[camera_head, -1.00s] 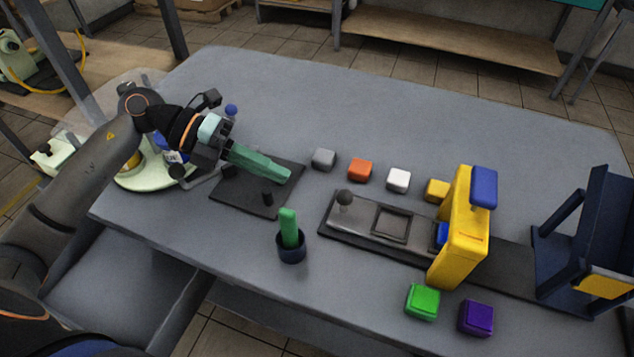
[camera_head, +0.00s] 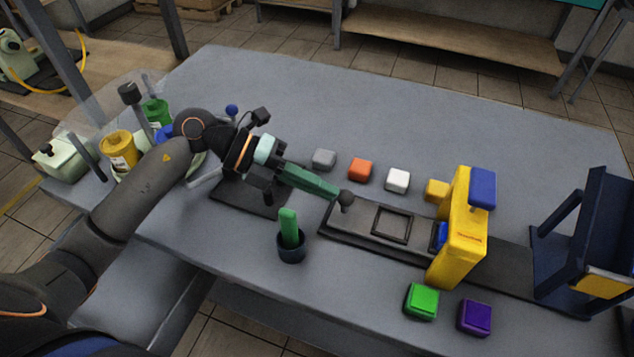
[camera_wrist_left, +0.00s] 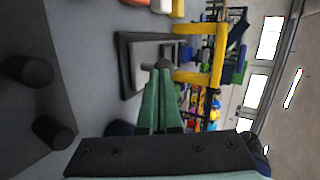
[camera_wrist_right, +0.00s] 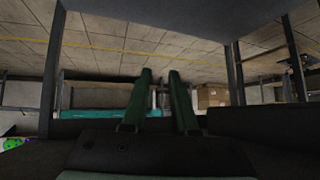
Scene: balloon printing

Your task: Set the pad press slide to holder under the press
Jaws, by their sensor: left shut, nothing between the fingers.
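The yellow pad press (camera_head: 461,228) with its blue top stands upright over a dark rail base on the table. The grey slide (camera_head: 367,216) with a square frame (camera_head: 392,224) lies on the rail, left of the press. Its round dark knob (camera_head: 346,200) is at the slide's left end. My left gripper (camera_head: 336,192) is shut and empty, its green fingertips right at the knob; I cannot tell whether they touch it. In the left wrist view the fingertips (camera_wrist_left: 161,72) point at the knob. My right gripper (camera_wrist_right: 160,74) is open and empty, facing away from the table.
Grey (camera_head: 324,159), orange (camera_head: 360,170) and white (camera_head: 397,180) blocks lie behind the slide. A cup (camera_head: 291,247) with a green stick stands in front. Green (camera_head: 422,301) and purple (camera_head: 475,317) blocks lie near the front edge. A dark blue frame (camera_head: 590,245) stands at the right.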

